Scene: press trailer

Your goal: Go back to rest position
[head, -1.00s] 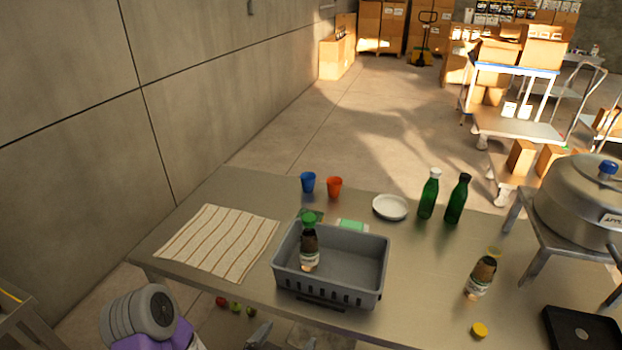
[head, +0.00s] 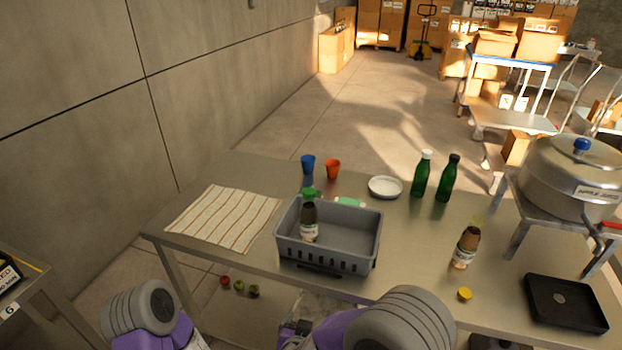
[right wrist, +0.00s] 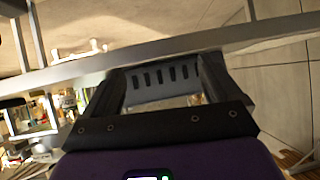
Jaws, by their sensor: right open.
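My right arm comes in at the bottom of the head view, with part of the right gripper (head: 298,328) low in front of the table's near edge. In the right wrist view the right gripper (right wrist: 165,68) is open, with nothing between its fingers. The slotted wall of the grey basket (right wrist: 162,82) shows beyond them. A rounded link of my left arm shows at the lower left of the head view; the left gripper is out of frame.
The table (head: 415,245) holds the grey basket (head: 350,232) with a brown bottle (head: 309,222) upright in it. A second brown bottle (head: 465,248), a yellow cap (head: 464,294), a black tray (head: 566,302) and a press (head: 572,178) stand right. A striped cloth (head: 225,217) lies left.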

